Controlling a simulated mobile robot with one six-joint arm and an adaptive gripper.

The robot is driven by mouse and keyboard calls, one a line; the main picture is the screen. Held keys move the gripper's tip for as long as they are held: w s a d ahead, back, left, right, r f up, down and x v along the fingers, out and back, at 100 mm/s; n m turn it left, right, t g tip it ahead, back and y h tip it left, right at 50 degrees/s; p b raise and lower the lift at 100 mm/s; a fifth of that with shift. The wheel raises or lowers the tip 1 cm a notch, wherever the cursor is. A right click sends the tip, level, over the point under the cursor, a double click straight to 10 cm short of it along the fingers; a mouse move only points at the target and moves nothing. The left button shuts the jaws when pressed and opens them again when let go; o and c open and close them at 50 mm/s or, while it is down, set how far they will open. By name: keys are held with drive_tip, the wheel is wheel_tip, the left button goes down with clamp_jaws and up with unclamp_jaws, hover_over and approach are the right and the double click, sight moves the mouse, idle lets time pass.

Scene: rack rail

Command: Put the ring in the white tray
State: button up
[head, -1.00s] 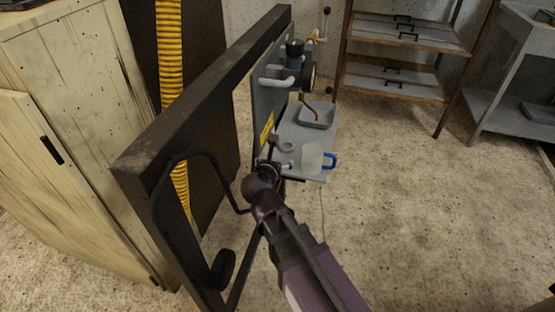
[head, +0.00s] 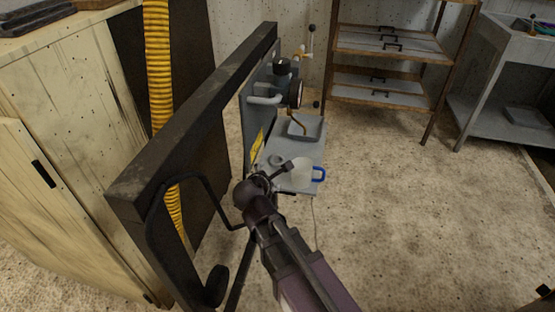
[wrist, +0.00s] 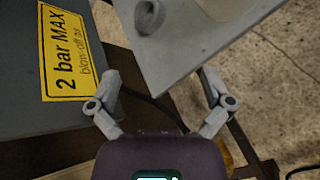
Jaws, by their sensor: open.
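The grey ring (head: 277,159) lies on the near part of a grey shelf (head: 284,148), left of a pale mug with a blue handle (head: 319,174). In the wrist view the ring (wrist: 149,14) shows at the top, near the shelf's edge. The pale grey-white tray (head: 315,131) sits farther back on the shelf. My gripper (head: 272,174) is at the shelf's near end, close to the ring and mug. In the wrist view my gripper (wrist: 161,80) is open, its fingers apart and empty, with the ring beyond them.
A dark upright frame (head: 190,115) stands left of the shelf. A panel with a gauge (head: 295,93) and pipes rises behind it. A yellow warning label (wrist: 72,55) is left of my fingers. A brown lever-like piece (head: 298,126) stands by the tray. Open floor lies right.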

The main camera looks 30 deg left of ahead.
drive_tip(key=s+m+g+p, duration=0.1)
drive_tip(key=m+p, duration=0.1)
drive_tip(key=m, duration=0.7)
drive_tip(key=m+g+p, duration=0.2)
drive_tip(key=m, duration=0.7)
drive_tip(key=s+m+g+p, duration=0.1)
drive_tip(key=m+g+p, duration=0.1)
drive_tip(key=m, duration=0.6)
drive_tip(key=shift+s+m+h, duration=0.35)
drive_tip(key=shift+m+h, duration=0.05)
drive_tip(key=shift+w, duration=0.1)
approach(278, 161)
drive_tip(key=shift+x, duration=1)
drive_tip(key=shift+b+x, duration=2.1)
drive_tip(key=shift+x, duration=0.4)
